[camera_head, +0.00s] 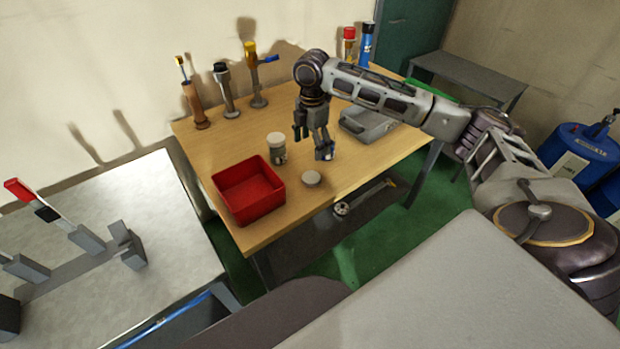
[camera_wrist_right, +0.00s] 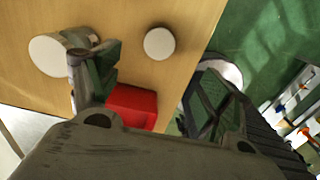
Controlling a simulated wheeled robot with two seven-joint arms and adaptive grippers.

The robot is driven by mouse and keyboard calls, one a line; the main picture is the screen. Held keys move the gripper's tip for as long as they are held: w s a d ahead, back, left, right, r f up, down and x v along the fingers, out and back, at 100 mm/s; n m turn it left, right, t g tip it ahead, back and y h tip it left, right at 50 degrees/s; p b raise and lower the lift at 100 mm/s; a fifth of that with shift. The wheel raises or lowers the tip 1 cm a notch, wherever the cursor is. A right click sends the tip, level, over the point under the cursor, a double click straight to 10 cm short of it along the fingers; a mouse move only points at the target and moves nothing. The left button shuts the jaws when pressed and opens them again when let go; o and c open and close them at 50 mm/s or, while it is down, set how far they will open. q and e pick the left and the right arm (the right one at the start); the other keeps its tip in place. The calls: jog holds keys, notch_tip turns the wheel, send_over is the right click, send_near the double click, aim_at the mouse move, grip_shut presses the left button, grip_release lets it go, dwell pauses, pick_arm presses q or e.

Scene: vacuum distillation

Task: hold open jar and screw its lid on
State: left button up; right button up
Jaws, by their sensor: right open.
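A small jar (camera_head: 277,148) with a pale round top and a darker body stands upright on the wooden table, behind the red bin. Whether its mouth is open is too small to tell. A flat round pale lid (camera_head: 312,179) lies on the table near its front edge, apart from the jar. My right gripper (camera_head: 314,146) is open and empty, pointing down above the table, to the right of the jar and behind the lid. In the right wrist view the lid (camera_wrist_right: 159,43) shows between the fingers, and the jar (camera_wrist_right: 58,54) is partly behind the left finger. My left gripper is out of view.
A red bin (camera_head: 248,189) stands left of the lid. Several tools in holders (camera_head: 226,90) line the table's back. A grey device (camera_head: 366,124) sits right of my gripper. A grey-white bench (camera_head: 150,215) is at left. The wooden table's (camera_head: 345,180) front edge is close to the lid.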

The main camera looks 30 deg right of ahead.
send_over(311, 177)
notch_tip(311, 177, down, 7)
jog(key=shift+f, duration=0.15)
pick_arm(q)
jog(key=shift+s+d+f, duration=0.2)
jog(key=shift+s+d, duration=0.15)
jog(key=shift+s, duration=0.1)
pick_arm(e)
jog(key=shift+f, duration=0.65)
pick_arm(q)
jog(key=shift+b, duration=0.3)
pick_arm(e)
jog(key=shift+a+f, duration=0.1)
jog(key=shift+f, duration=2.55)
jog(key=c, duration=0.8)
